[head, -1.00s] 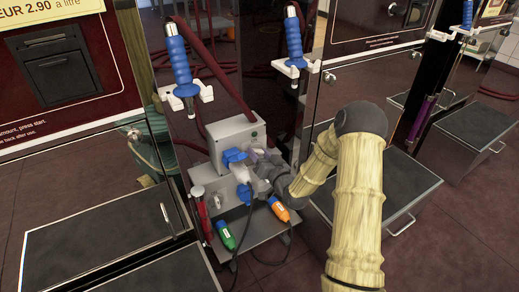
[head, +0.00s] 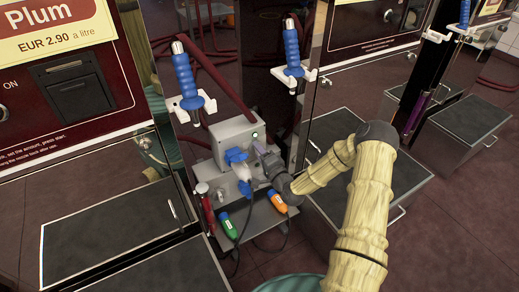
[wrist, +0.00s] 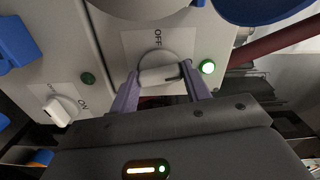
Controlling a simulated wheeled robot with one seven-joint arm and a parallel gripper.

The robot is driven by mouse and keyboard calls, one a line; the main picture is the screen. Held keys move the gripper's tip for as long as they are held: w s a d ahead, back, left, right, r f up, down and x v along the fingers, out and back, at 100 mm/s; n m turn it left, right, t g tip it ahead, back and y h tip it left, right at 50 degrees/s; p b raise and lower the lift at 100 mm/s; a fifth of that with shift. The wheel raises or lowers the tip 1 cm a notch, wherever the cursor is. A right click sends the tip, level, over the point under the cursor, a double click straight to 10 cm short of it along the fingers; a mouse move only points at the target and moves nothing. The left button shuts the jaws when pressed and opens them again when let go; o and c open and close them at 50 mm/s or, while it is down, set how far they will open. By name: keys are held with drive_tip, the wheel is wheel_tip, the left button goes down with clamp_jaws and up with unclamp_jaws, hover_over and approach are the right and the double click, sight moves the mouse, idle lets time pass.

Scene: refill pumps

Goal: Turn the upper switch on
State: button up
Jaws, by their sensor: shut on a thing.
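The upper switch (wrist: 160,75) is a white knob on a grey box, under an OFF label in the wrist view. My gripper (wrist: 160,84) has its two purple fingers on either side of the knob and is shut on it. The knob's bar lies nearly level across the wrist view. The lamp beside it (wrist: 207,66) glows bright green, and shows in the head view too (head: 254,136). A second white switch (wrist: 62,110) sits lower left, its ON label to one side; its lamp (wrist: 88,78) is dark. In the head view, my gripper (head: 260,152) hides the knob.
Blue plugs (head: 236,156) sit on the grey box (head: 232,130) close to my gripper. A green bottle (head: 228,225) and an orange bottle (head: 278,203) lie below on a shelf. Blue-handled nozzles (head: 188,83) hang above. A red hose (head: 217,79) runs behind the box.

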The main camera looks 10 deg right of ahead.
drive_tip(key=shift+f+m+p, duration=0.1)
drive_tip(key=shift+m+p, duration=0.2)
drive_tip(key=shift+m, duration=0.3)
drive_tip(key=o, duration=1)
drive_tip(key=p+v, duration=0.4)
drive_tip(key=v, duration=1.3)
drive_tip(key=shift+s, duration=0.25)
